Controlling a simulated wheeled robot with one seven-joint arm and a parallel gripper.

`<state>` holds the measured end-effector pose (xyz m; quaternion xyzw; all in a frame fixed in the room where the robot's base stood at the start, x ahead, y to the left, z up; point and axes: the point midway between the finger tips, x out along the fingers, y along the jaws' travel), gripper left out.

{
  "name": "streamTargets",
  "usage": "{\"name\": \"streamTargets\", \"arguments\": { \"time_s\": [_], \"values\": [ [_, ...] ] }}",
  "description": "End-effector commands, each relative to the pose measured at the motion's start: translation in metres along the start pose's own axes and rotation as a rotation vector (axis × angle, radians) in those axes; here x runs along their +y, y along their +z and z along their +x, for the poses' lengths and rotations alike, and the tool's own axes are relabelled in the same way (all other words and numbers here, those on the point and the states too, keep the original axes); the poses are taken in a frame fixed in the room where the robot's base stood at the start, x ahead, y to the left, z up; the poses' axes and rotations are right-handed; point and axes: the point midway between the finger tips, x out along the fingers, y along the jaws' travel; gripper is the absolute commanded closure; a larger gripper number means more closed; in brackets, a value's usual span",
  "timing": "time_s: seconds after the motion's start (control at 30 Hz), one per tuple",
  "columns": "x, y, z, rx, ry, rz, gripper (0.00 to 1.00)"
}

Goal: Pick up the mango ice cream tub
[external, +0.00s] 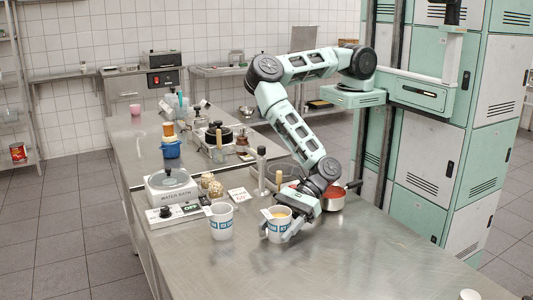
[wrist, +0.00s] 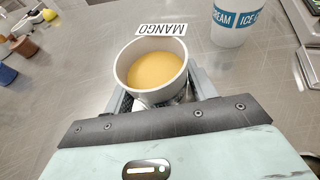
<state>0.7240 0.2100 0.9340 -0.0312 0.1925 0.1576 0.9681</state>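The mango ice cream tub (external: 278,229) is a white cup with a blue lettered band and yellow-orange contents. It stands upright on the steel counter, and a MANGO card lies beside it. In the wrist view the tub (wrist: 152,72) sits between the fingers of my gripper (wrist: 162,92), its rim hiding part of them. The right finger shows outside the rim. The fingers look spread around the tub, and firm contact on both sides does not show. In the external view my gripper (external: 289,226) reaches down at the tub's right side.
A second ice cream tub (external: 221,220) stands to the left, also in the wrist view (wrist: 236,22). A water bath (external: 171,187) is behind it. The front and right of the counter (external: 370,255) are mostly clear.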

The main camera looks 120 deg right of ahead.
Motion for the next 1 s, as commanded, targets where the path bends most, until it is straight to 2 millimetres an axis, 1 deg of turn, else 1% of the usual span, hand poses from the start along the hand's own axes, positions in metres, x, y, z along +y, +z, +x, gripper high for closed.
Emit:
{"name": "streamTargets", "arguments": {
  "time_s": [0.03,0.1,0.37,0.47,0.57,0.8,0.9,1.0],
  "values": [
    [0.0,0.0,0.0,0.0,0.0,0.0,0.58],
    [0.0,0.0,0.0,0.0,0.0,0.0,0.76],
    [0.0,0.001,0.0,-0.001,0.0,0.0,0.76],
    [0.0,0.006,-0.002,-0.003,0.0,0.0,0.76],
    [0.0,0.019,-0.007,-0.004,0.0,0.002,0.76],
    [0.0,0.063,-0.025,-0.004,0.0,0.0,0.76],
    [0.0,0.077,-0.032,-0.003,0.0,0.001,0.76],
    [0.0,0.087,-0.036,-0.002,-0.001,0.0,0.76]
  ]
}}
